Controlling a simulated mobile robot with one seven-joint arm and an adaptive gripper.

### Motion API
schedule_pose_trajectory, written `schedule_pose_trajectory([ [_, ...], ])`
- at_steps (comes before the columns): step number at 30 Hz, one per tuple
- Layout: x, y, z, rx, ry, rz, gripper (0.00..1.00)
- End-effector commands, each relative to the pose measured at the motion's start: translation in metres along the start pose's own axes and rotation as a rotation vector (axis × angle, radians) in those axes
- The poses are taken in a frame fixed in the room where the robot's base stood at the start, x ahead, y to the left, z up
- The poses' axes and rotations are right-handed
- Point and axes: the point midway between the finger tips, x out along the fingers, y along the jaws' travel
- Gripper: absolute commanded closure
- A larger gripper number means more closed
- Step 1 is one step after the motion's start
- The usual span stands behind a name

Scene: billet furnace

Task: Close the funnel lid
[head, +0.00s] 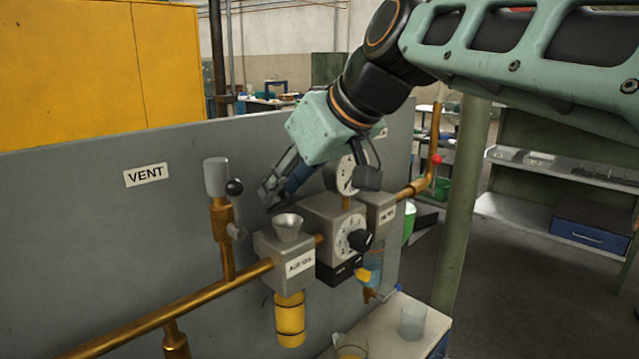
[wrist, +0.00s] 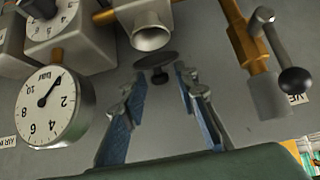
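The grey funnel (head: 288,228) sits on top of the labelled lubricator block (head: 285,262). It also shows at the top of the wrist view (wrist: 151,38), with its mouth open and uncovered. The dark round funnel lid (wrist: 155,60) stands open beside the funnel mouth, with a small dark knob facing my fingers. In the head view the lid is hard to make out behind the funnel. My gripper (head: 270,197) is just above and behind the funnel. In the wrist view my gripper (wrist: 158,82) is open, its fingers apart on either side of the knob; contact is not visible.
A pressure gauge (wrist: 56,107) and regulator dial (head: 352,237) are close beside the funnel. A valve lever with a black ball (head: 234,188) stands left of it. The grey panel (head: 80,240) is right behind, and brass pipes (head: 160,312) run along it.

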Motion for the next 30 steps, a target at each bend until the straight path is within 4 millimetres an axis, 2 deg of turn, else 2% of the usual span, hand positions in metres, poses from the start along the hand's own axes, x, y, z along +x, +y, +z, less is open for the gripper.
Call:
schedule_pose_trajectory([
  [1, 0.0, 0.0, 0.0, 0.0, 0.0, 0.0, 0.8],
  [6, 0.0, 0.0, 0.0, 0.0, 0.0, 0.0, 0.99],
  [7, 0.0, 0.0, 0.0, 0.0, 0.0, 0.0, 1.0],
  [20, 0.002, 0.001, 0.006, 0.0, 0.035, 0.001, 1.0],
  [30, 0.003, 0.0, 0.018, 0.0, 0.168, 0.001, 1.0],
])
